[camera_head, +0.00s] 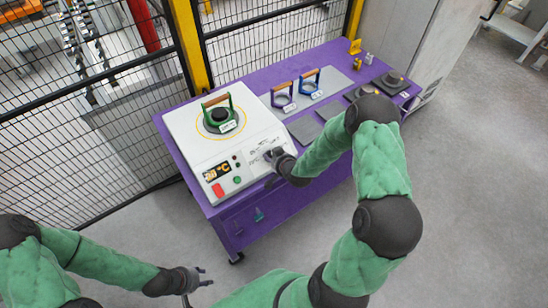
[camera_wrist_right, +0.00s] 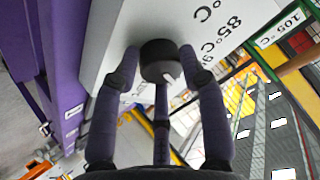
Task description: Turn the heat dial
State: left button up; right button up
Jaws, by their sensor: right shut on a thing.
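The heat dial (camera_wrist_right: 158,50) is a dark round knob with a white mark, on the sloped front of the white heater (camera_head: 190,142). Printed temperatures around it include 85 °C. My right gripper (camera_wrist_right: 158,66) has a finger on each side of the dial and is shut on it. In the head view the right gripper (camera_head: 274,156) covers most of the dial. My left gripper (camera_head: 203,277) is open and empty, low in the picture, well away from the table.
The heater front also has a lit display (camera_head: 217,171), a red switch (camera_head: 218,190) and a green button (camera_head: 237,180). A green-framed part (camera_head: 219,113) with a wooden handle sits on top. A black mesh fence runs behind.

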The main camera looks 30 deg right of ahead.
jog(key=shift+a+m, duration=0.2)
jog(key=shift+m, duration=0.9)
jog(key=o, duration=1.1)
jog(key=shift+r, duration=0.1)
jog(key=v, duration=1.2)
jog(key=shift+a, duration=0.2)
jog(key=shift+w, duration=0.15)
